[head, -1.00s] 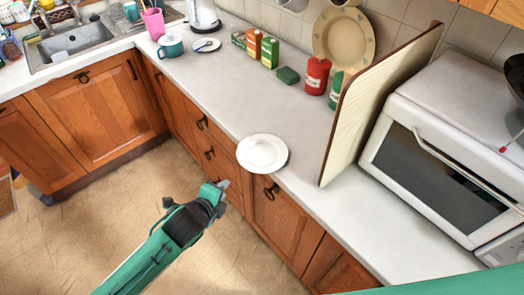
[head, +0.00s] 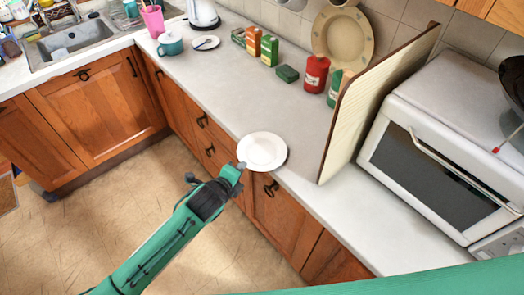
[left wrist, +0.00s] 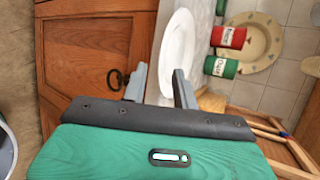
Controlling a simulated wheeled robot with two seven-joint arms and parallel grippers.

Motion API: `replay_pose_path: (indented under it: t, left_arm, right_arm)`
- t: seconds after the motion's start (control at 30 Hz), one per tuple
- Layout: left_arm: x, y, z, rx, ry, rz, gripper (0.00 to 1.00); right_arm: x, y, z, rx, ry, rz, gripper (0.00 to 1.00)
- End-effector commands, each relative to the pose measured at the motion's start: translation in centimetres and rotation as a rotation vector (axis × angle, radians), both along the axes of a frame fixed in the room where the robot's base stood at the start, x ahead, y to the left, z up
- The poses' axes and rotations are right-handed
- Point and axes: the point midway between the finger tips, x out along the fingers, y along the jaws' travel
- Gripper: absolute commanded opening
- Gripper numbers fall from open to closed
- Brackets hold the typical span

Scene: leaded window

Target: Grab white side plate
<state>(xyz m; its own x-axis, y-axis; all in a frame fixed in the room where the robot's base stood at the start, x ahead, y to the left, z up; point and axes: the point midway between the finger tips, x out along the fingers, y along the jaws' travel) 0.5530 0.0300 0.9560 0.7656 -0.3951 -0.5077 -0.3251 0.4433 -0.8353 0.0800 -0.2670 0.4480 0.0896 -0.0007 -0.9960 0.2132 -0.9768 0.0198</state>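The white side plate (head: 262,150) lies flat at the front edge of the counter in the head view, its near rim at or slightly past the edge. It also shows in the left wrist view (left wrist: 178,48), ahead of the fingers. My left gripper (head: 236,170) is at the plate's near left rim. In the left wrist view its two fingers (left wrist: 160,85) are apart, with the plate's near part in line with the gap. I cannot tell whether they touch it. My right gripper is not in view; only a green part of my body shows at the lower right.
An upright wooden board (head: 375,100) stands on the counter (head: 225,90) right of the plate, beside a white oven (head: 450,130). A red canister (head: 315,73) and a green canister (head: 336,88) stand behind. The counter left of the plate is clear.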

Motion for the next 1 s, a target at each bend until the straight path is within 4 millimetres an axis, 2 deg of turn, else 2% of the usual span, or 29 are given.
replay_pose_path:
  t: [0.2,0.4,0.73,0.87,0.9,1.0]
  left_arm:
    - [2.2,-0.8,-0.5,0.0,0.002,0.001,0.29]
    - [3.7,-1.6,-1.8,0.0,0.001,0.001,0.29]
    - [4.0,-1.7,-2.1,-0.001,0.0,0.001,0.29]
    - [4.0,-1.7,-2.1,-0.001,0.0,0.001,0.03]
    - [4.0,-1.7,-2.1,0.0,0.0,0.0,0.0]
    - [4.0,-1.7,-2.1,0.0,0.0,0.0,0.0]
  right_arm:
    - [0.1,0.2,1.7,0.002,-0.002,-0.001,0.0]
    - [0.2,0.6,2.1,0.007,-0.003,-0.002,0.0]
    - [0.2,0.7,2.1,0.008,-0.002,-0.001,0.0]
    - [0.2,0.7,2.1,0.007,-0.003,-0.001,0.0]
    - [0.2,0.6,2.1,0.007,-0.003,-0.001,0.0]
    - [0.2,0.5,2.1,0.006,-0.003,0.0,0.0]
